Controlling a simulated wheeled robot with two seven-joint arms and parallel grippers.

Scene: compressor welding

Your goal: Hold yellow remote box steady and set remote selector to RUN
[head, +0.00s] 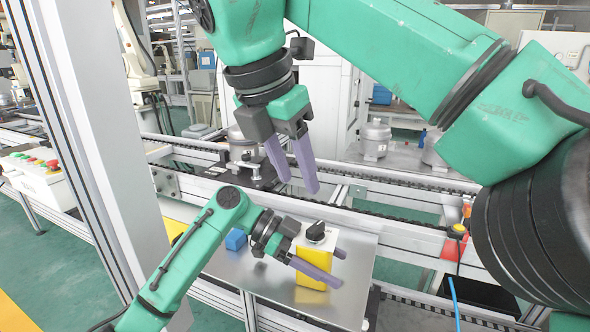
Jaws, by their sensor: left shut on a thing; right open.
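The yellow remote box (311,256) stands upright on a metal plate (347,304) in the head view. Its upper part is pale, and a black selector knob (316,232) sits on top. The knob's setting is too small to read. My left gripper (341,268) comes in from the left and is shut on the box, with one finger across its near face and the other tip showing past its far side. My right gripper (299,185) hangs above and slightly left of the box, open and empty, fingers pointing down, apart from the knob.
A small blue block (236,240) lies on the plate left of the box. A conveyor rail (400,227) runs behind, with a metal compressor (375,139) beyond it. A grey post (95,140) rises at left.

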